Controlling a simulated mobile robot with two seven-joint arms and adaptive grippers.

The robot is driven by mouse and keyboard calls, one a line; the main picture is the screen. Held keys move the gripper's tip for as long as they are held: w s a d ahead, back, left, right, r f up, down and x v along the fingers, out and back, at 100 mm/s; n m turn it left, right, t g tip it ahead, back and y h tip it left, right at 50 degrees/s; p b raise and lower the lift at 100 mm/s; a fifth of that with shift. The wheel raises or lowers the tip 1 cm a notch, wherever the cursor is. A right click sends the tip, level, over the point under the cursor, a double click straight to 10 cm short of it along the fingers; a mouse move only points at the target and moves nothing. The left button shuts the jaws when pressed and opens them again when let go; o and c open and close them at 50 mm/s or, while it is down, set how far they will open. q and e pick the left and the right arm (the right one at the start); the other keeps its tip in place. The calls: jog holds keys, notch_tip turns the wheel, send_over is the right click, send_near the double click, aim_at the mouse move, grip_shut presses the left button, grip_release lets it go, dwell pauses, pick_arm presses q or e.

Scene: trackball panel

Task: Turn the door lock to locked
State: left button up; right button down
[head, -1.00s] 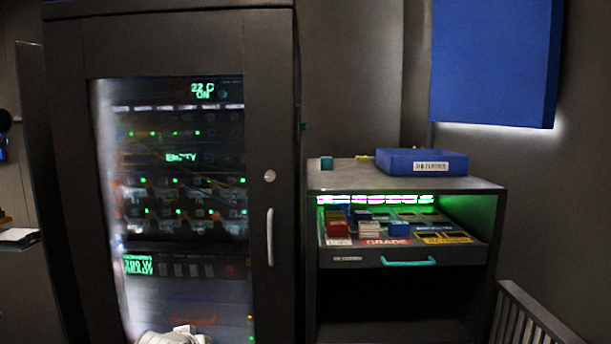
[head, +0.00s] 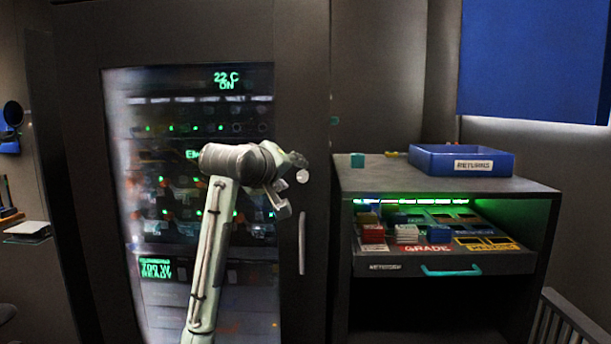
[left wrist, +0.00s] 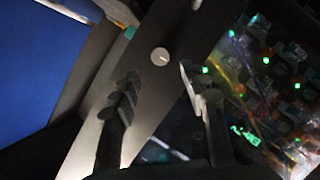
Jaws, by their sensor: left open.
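The door lock (head: 302,176) is a small round pale knob on the dark frame of the cabinet door (head: 315,120), above the vertical handle (head: 302,243). My left gripper (head: 291,186) is open at the lock, its fingers just left of the knob in the head view. In the left wrist view the lock (left wrist: 160,56) shows beyond and between the two spread fingers (left wrist: 158,90), with nothing held. Whether a finger touches the knob cannot be told. My right gripper is not in view.
The door has a glass pane with lit equipment behind it. To the right stands a cabinet (head: 450,183) with a blue returns tray (head: 462,160) on top and an open drawer (head: 440,262) of colored blocks. A blue panel (head: 535,60) hangs on the wall.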

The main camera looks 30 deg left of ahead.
aim_at(301, 176)
pick_arm(q)
jog(key=x, duration=0.5)
jog(key=shift+w, duration=0.15)
jog(key=shift+w+a+f, duration=0.15)
jog(key=shift+w+f, duration=0.05)
jog(key=shift+w, duration=0.2)
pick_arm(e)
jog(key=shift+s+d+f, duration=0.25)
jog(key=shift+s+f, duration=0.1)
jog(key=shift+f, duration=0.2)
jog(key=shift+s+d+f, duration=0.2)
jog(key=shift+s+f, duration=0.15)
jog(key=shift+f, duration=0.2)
pick_arm(q)
jog(key=shift+c, duration=0.5)
grip_shut()
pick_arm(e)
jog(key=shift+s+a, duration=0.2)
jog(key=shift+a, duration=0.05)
